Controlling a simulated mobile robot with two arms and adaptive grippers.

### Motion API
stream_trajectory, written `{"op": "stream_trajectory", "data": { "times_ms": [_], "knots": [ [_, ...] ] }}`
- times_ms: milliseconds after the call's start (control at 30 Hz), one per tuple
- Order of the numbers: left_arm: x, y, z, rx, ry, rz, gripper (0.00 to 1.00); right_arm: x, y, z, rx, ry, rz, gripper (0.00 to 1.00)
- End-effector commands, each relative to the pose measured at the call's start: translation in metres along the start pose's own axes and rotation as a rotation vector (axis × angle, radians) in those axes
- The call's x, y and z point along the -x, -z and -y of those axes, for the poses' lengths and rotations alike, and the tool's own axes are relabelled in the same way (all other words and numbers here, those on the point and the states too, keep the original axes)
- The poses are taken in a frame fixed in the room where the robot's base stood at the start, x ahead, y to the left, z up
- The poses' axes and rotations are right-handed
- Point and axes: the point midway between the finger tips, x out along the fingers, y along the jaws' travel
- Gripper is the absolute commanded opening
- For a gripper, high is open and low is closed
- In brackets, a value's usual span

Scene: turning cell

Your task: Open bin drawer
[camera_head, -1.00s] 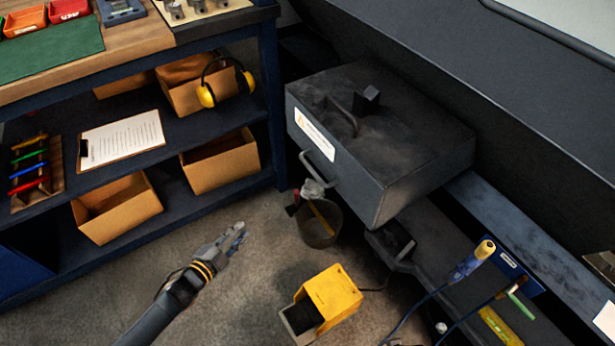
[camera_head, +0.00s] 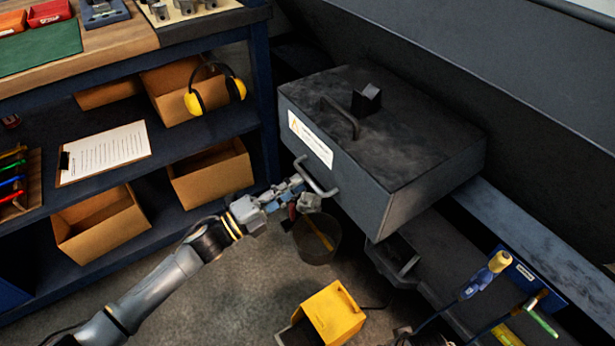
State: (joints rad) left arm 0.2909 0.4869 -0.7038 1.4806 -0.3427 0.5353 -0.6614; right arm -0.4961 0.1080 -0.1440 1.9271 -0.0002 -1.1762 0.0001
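The bin drawer is a dark grey box (camera_head: 362,205) with a white warning label (camera_head: 310,139) on its front face. A bar handle (camera_head: 318,180) sits low on that face, and a second handle (camera_head: 341,118) is on its top. My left gripper (camera_head: 297,184) is at the left side of the front handle, very close to it. Whether it touches the handle, and how far its fingers are apart, is too small to tell.
A round bucket (camera_head: 318,246) with tools stands on the floor just below the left gripper. A yellow foot pedal (camera_head: 335,313) is in front of it. A blue shelf unit (camera_head: 262,95) with cardboard bins stands at left. A lower handle (camera_head: 408,265) sticks out beneath the drawer.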

Motion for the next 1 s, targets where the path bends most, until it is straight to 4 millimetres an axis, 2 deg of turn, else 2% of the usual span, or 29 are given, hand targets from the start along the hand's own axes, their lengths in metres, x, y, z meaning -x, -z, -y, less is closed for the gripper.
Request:
{"op": "stream_trajectory", "data": {
  "times_ms": [100,300,633,667,733,1000],
  "knots": [
    [-0.022,0.000,0.001,0.000,0.002,-0.001,0.19,0.002,0.002,0.000,0.000,0.000,-0.004,0.40],
    [-0.040,0.000,-0.001,0.002,0.000,0.001,0.19,0.004,0.003,0.000,0.000,0.000,-0.004,0.40],
    [-0.043,0.000,0.000,0.001,-0.001,0.001,0.19,0.006,0.003,0.000,-0.001,0.000,-0.002,0.40],
    [-0.043,0.000,0.000,0.002,-0.001,0.001,0.15,0.006,0.003,0.000,-0.001,0.000,-0.002,0.40],
    [-0.043,0.000,0.000,0.002,-0.001,0.001,0.01,0.006,0.003,0.000,-0.001,0.000,-0.003,0.40],
    [-0.042,0.000,-0.001,0.002,-0.001,0.001,0.00,0.006,0.001,0.000,-0.001,0.000,-0.002,0.40]
  ]
}}
